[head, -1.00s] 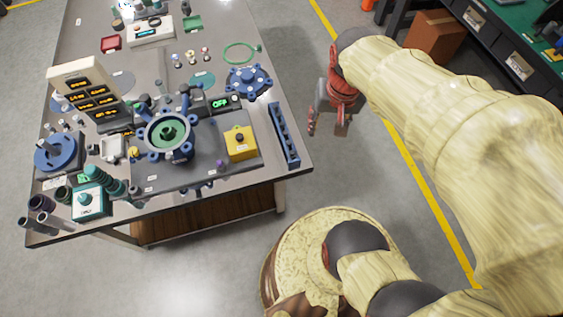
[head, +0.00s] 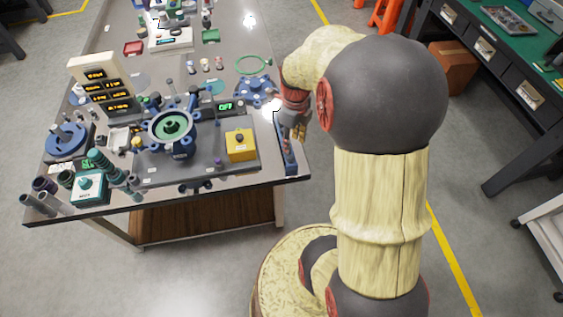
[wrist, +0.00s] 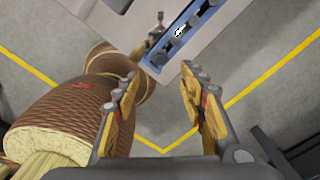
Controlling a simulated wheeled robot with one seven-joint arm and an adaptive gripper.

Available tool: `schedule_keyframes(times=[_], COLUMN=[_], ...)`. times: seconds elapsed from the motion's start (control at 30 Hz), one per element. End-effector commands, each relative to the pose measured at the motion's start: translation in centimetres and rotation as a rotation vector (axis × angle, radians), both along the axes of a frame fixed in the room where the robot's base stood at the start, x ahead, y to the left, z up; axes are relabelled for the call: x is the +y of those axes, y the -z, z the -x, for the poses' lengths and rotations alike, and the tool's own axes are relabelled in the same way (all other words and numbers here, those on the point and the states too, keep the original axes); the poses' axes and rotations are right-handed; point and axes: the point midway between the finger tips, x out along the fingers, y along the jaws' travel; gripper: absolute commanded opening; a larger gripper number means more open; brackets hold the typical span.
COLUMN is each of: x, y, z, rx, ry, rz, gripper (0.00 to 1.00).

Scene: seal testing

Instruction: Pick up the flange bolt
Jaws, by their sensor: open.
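A long blue rack (head: 290,158) lies along the right edge of the table, partly hidden by my gripper in the head view. In the wrist view the blue rack (wrist: 154,67) holds several dark bolt-like pieces (wrist: 188,33). I cannot tell for sure which is the flange bolt. My gripper (wrist: 161,74) is open and empty. Its fingers are spread below the rack's near end in the wrist view. In the head view my gripper (head: 299,133) is over or beside the rack at the table's right edge; its height above it is unclear.
The table (head: 226,65) carries a dark plate with a blue-and-green flange fixture (head: 171,127) and a yellow box (head: 240,145) left of the rack. A blue flanged part (head: 255,90) lies behind. Open floor lies right of the table; a brown box (head: 455,66) stands farther right.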

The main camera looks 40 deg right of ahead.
Motion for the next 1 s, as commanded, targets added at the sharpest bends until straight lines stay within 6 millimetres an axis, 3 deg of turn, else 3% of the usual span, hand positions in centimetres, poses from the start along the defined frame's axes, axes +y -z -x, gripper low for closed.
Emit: schedule_keyframes(times=[0.1, 0.3, 0.77, 1.0], x=[-0.1, -0.1, 0.1, 0.3], y=[-0.1, 0.0, 3.9, 7.2], z=[-0.1, -0.1, -0.3, -0.5], rx=[-0.003, -0.004, -0.003, -0.002], ry=[0.193, 0.364, 0.379, 0.378], rz=[0.003, 0.004, 0.004, 0.003], gripper=[0.42, 0.42, 0.42, 0.42])
